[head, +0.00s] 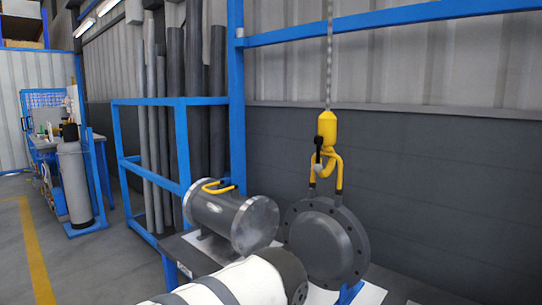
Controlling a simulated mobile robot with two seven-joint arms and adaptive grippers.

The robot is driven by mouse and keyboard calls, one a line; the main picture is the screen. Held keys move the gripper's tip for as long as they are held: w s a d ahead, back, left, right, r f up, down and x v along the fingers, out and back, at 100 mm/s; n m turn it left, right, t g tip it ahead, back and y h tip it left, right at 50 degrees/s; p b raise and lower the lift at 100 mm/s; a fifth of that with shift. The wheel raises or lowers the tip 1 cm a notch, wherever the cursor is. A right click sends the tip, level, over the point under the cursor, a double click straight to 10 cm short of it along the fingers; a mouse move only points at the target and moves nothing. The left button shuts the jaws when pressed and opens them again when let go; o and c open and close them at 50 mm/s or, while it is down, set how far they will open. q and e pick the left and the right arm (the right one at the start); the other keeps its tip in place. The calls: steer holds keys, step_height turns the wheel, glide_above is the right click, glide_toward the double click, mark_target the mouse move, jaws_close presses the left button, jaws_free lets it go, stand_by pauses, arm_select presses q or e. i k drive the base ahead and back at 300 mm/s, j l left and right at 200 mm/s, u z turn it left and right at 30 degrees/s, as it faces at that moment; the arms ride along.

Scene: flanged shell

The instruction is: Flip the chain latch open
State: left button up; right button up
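A chain (329,55) hangs from above and ends in a yellow hook block (327,128). A small black latch piece (318,145) shows at the left front of the block, standing roughly upright, with a small pale part just below it. I cannot tell whether the latch is open or shut. The yellow hook (328,163) is at the yellow handle (338,184) on top of a round grey bolted cover (326,243). Neither gripper is in view.
A grey flanged shell (232,220) with a yellow handle lies left of the cover on a table (195,257). A blue frame (238,100) with upright pipes stands behind it. The space around the chain and hook looks clear.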

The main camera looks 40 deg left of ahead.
mark_target(317, 167)
steer(key=j+u, duration=0.2)
steer(key=j, duration=0.45)
steer(key=i+j+u, duration=0.1)
steer(key=j+u, duration=0.15)
steer(key=j, duration=0.45)
